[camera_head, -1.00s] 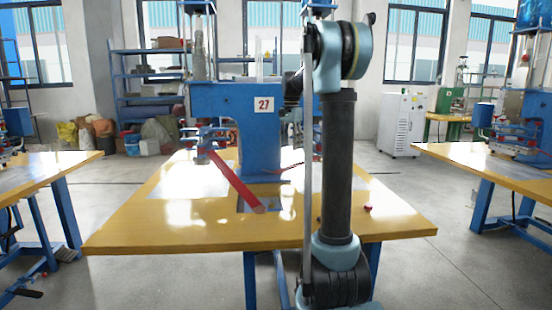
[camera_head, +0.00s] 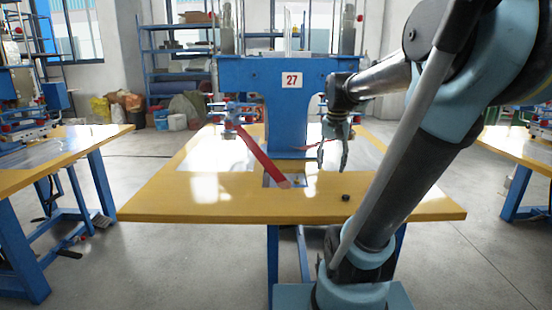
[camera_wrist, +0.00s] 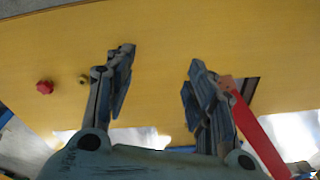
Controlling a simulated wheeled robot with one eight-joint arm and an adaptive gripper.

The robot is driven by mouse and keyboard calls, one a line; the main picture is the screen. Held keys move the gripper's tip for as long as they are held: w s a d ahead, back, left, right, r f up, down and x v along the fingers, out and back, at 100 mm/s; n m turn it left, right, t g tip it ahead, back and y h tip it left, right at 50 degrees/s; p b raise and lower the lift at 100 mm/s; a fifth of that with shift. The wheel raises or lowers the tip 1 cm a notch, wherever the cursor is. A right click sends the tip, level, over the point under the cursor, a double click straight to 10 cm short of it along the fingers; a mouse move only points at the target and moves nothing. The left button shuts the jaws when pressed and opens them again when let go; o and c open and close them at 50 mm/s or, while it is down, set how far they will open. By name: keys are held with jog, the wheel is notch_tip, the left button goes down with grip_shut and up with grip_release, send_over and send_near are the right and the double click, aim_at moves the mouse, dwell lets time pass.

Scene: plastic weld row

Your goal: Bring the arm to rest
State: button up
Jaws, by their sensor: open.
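My arm leans from the lower right of the head view and bends back toward the work table. My gripper (camera_head: 334,160) points down over the right part of the table, in front of the blue machine numbered 27 (camera_head: 288,105). In the wrist view my gripper (camera_wrist: 160,62) has its two fingers wide apart with only bare yellow tabletop between them. It holds nothing.
The yellow table (camera_head: 220,205) carries a red bar (camera_head: 262,158) sloping from the machine and a small dark piece (camera_head: 346,197). The wrist view shows a red knob (camera_wrist: 45,87) and a small brass-coloured piece (camera_wrist: 83,79). Other tables stand at both sides, with open floor between.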

jog(key=s+f+n, duration=0.4)
jog(key=s+f, duration=1.1)
jog(key=shift+d+f+t, duration=0.15)
jog(key=shift+f+t, duration=0.05)
jog(key=shift+t, duration=0.2)
jog(key=shift+s, duration=0.1)
jog(key=shift+w+f, duration=0.2)
jog(key=shift+w, duration=0.25)
dwell(0.4)
